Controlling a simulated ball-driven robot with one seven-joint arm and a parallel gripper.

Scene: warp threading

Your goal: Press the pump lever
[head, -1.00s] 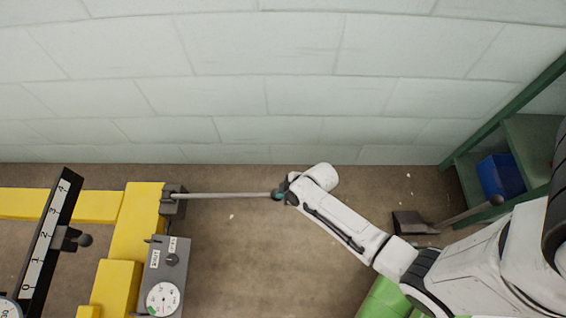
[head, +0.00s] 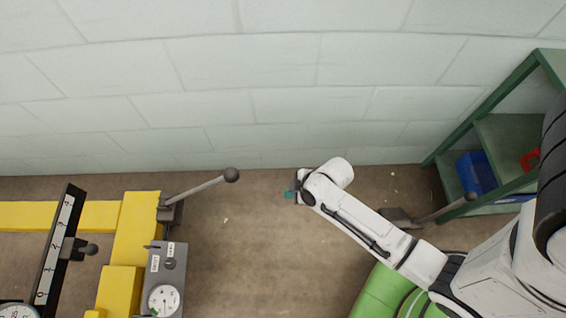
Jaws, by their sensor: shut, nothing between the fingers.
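The pump lever (head: 197,189) is a grey rod with a dark round knob (head: 231,175). It slants from a dark pivot block on the yellow frame (head: 132,228) toward the upper right. My gripper (head: 290,191), with teal fingertips, is to the right of the knob, with a clear gap of floor between them in the picture. It is small in view, shut and holds nothing. My white arm reaches it from the lower right.
A grey box with a dial (head: 163,299) and knob sits below the lever. A black numbered scale (head: 55,243) stands at left. Green shelving (head: 510,140) with a blue bin (head: 477,172) is at right. Another rod (head: 447,207) lies partly behind my arm. The wall is behind.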

